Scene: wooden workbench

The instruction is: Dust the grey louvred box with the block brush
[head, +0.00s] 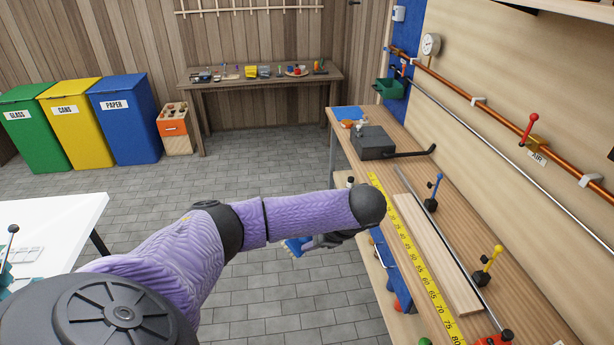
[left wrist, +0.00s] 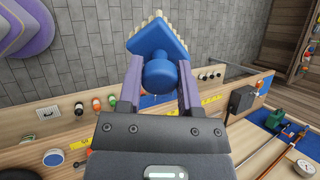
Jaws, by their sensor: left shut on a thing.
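The block brush has a blue block with a round blue knob and pale bristles along its edges in the left wrist view (left wrist: 158,38). My left gripper (left wrist: 160,88) is shut on the knob. In the head view my left gripper (head: 308,243) is partly hidden behind my arm, with a bit of the blue brush (head: 293,247) showing. It hangs over the floor, left of the workbench. The grey box (head: 374,142) sits toward the far end of the workbench, apart from the brush; its louvres are too small to make out. It also shows in the left wrist view (left wrist: 241,99). My right gripper is out of view.
The workbench (head: 437,165) carries a yellow measuring tape (head: 412,250), a pale wooden board (head: 435,250) and clamps with blue (head: 438,178) and yellow (head: 496,250) handles. A black bent handle (head: 415,153) lies beside the grey box. Open floor lies left of the bench.

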